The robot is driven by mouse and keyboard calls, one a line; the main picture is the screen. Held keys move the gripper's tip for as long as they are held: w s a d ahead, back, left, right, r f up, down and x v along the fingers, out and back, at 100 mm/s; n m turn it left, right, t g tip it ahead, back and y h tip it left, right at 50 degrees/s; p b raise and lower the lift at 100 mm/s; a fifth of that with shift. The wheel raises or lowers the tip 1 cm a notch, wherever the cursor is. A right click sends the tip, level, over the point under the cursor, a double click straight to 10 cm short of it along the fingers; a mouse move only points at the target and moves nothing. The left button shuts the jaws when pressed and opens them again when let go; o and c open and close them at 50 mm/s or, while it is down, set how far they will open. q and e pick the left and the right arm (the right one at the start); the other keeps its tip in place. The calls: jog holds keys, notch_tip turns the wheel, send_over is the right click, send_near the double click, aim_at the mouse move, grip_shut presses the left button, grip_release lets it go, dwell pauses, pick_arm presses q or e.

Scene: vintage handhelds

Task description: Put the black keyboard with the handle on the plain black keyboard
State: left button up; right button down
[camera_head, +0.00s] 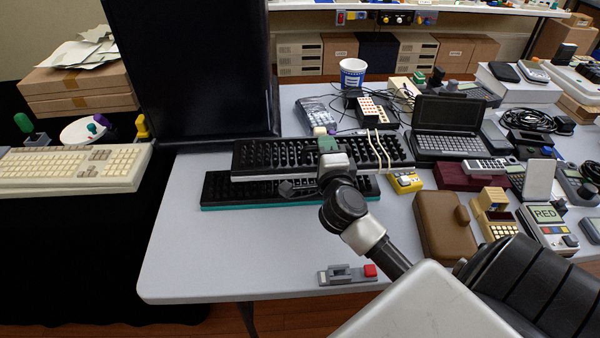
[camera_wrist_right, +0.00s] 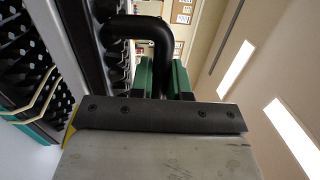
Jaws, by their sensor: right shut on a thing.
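The black keyboard with the handle (camera_head: 275,155) has a pale front edge. It is at the middle of the grey table in the head view. My right gripper (camera_head: 327,146), with green fingers, is shut on its black handle, which shows clearly in the right wrist view (camera_wrist_right: 152,28). The plain black keyboard (camera_head: 235,187), with a teal front edge, lies below and slightly nearer. The upper keyboard overlaps its back part; I cannot tell whether they touch. My right arm hides part of both keyboards. My left gripper is not in view.
A large black panel (camera_head: 195,70) stands at the back left. Cream cords (camera_head: 377,150) and a yellow device (camera_head: 405,181) are right of the gripper. A brown case (camera_head: 440,225) and several handhelds crowd the right. The table's front left (camera_head: 215,255) is clear.

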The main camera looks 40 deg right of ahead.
aim_at(304, 176)
jog(key=w+a+f, duration=0.1)
jog(key=w, duration=0.1)
jog(key=w+a+f+b, duration=0.1)
jog(key=a+f, duration=0.1)
jog(key=shift+w+a, duration=0.3)
jog(key=shift+w, duration=0.1)
notch_tip(304, 176, down, 4)
jog(key=shift+r+b, duration=0.1)
jog(key=shift+b, duration=1)
jog(key=c, duration=1.1)
grip_release()
jog(key=shift+s, duration=0.1)
jog(key=v, duration=1.2)
